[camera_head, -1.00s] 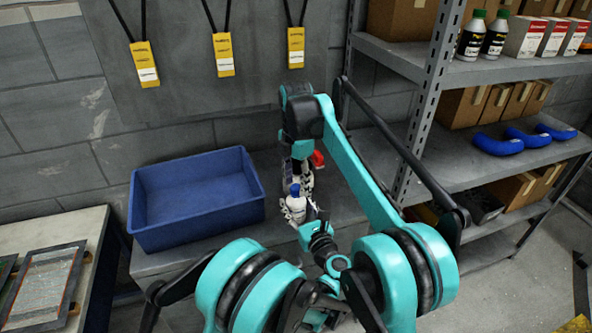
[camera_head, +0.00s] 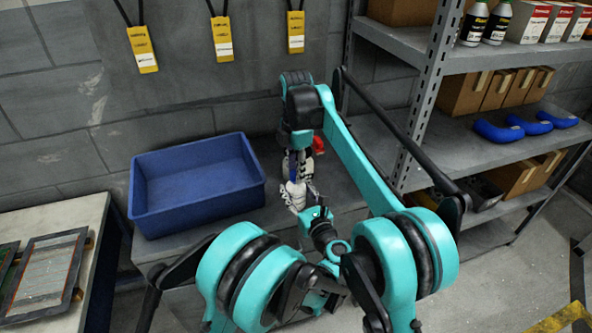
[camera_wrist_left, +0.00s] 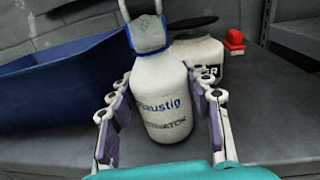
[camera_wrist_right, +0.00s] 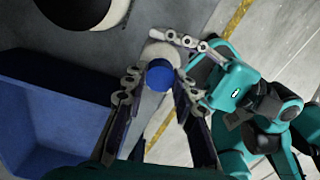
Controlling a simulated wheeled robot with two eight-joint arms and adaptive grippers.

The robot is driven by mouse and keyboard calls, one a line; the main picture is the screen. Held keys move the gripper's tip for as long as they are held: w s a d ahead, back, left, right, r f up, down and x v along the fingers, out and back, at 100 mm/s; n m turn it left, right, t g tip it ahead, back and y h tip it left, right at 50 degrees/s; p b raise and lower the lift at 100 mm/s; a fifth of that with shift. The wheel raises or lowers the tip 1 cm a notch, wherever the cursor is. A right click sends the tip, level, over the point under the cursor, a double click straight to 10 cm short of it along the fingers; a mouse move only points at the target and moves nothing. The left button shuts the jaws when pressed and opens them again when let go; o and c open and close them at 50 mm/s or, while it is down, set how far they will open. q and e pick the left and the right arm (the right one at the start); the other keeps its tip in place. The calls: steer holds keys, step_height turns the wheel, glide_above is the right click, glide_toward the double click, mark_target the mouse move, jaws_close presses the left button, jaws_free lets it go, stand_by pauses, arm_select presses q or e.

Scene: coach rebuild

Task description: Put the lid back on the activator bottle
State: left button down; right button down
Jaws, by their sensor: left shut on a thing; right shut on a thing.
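The white activator bottle (camera_wrist_left: 165,98) stands upright between the fingers of my left gripper (camera_wrist_left: 160,112), which is shut on it. The blue lid (camera_wrist_left: 148,34) is at the top of the bottle, over the neck, and appears to touch it. My right gripper (camera_wrist_right: 160,82) is shut on the lid from above; in the right wrist view the lid (camera_wrist_right: 160,75) shows between its fingers with the white bottle (camera_wrist_right: 158,50) below. Whether the lid is fully seated cannot be told. In the head view the grippers largely hide bottle and lid.
A blue bin (camera_head: 197,218) stands left of the bottle on the grey bench. A white container (camera_wrist_left: 208,55) with a dark part on top and a red object (camera_wrist_left: 234,42) are behind the bottle. A metal shelf (camera_head: 470,68) with bottles and boxes rises at the right.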

steer(key=m, duration=0.4)
steer(key=shift+m, duration=0.4)
steer(key=m, duration=2.1)
steer(key=shift+m, duration=0.4)
steer(key=m, duration=0.5)
steer(key=shift+f, duration=0.1)
steer(key=m, duration=0.3)
steer(key=shift+m, duration=0.4)
steer(key=c, duration=1.1)
jaws_free()
steer(key=shift+c, duration=0.2)
